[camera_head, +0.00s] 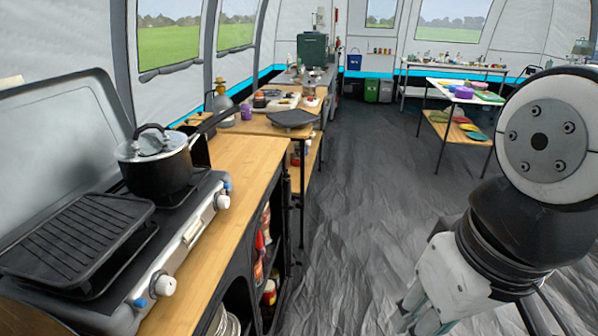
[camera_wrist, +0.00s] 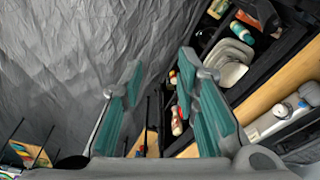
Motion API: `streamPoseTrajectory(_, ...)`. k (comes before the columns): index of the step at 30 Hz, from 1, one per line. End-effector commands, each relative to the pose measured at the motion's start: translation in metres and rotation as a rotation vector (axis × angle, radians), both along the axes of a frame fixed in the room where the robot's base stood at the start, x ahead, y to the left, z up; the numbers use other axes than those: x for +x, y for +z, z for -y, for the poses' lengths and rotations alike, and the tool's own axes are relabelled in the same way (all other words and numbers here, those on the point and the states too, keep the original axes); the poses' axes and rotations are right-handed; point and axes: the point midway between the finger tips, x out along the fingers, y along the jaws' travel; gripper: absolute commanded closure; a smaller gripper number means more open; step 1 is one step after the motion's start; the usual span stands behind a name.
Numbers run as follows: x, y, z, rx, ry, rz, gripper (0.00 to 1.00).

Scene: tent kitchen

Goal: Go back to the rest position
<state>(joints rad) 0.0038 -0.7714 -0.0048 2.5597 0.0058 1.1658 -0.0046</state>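My gripper (camera_wrist: 160,72) is open and empty in the wrist view, with its two teal-padded fingers spread apart and pointing over the grey floor. In the head view my arm is at the right edge and bends down over the floor, to the right of the kitchen counter. Only a small part of my gripper (camera_head: 418,312) shows low in that view, behind the arm link. Nothing touches the fingers.
A camping stove (camera_head: 180,245) with a lidded black pot (camera_head: 158,168) and a grill pan (camera_head: 80,238) stands on the left wooden counter (camera_head: 240,160). Shelves below hold bottles and dishes (camera_wrist: 232,60). Another table (camera_head: 455,97) stands at the back right. The middle floor (camera_head: 370,200) is clear.

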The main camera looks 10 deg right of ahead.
Motion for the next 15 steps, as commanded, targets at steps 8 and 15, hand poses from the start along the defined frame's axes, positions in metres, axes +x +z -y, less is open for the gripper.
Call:
streamPoseTrajectory(8, -0.002, 0.069, 0.002, -0.009, 0.002, 0.099, 0.71)
streamPoseTrajectory(15, -0.002, 0.105, 0.003, -0.014, 0.002, 0.167, 0.71)
